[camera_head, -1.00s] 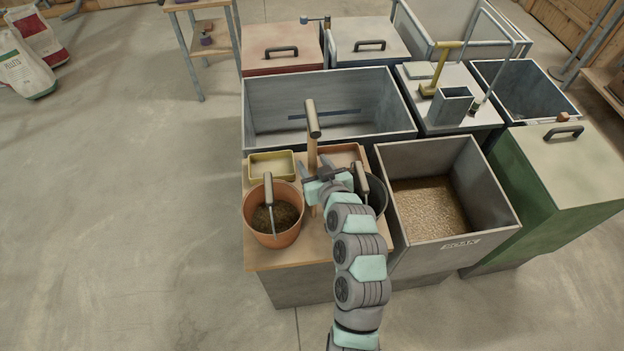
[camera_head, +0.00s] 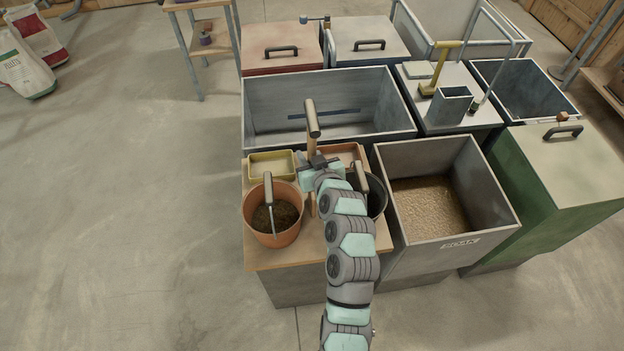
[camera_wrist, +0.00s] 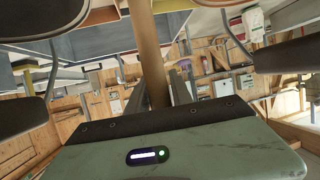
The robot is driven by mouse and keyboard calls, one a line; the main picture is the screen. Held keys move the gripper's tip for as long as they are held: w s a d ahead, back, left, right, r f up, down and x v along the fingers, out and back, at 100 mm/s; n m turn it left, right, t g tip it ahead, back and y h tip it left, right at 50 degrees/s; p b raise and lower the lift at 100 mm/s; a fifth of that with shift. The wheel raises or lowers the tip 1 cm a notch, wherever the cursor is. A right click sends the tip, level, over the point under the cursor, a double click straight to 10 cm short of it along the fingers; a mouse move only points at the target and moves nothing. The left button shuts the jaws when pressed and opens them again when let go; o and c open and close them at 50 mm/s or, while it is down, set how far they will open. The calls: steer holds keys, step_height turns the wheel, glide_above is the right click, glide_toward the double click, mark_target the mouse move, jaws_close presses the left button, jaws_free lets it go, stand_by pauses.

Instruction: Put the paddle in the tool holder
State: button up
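My gripper (camera_head: 318,163) is at the shaft, below the grip. The tool holder appears to be the upright grey rectangular sleeve (camera_head: 449,106) on the white-topped cabinet at the back right.
A yellow tray (camera_head: 261,176) lies behind the pot. An empty grey trough (camera_head: 280,92) and a grain bin (camera_head: 455,153) border the worktop.

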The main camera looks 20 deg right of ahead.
jaws_close()
stand_by(0.9)
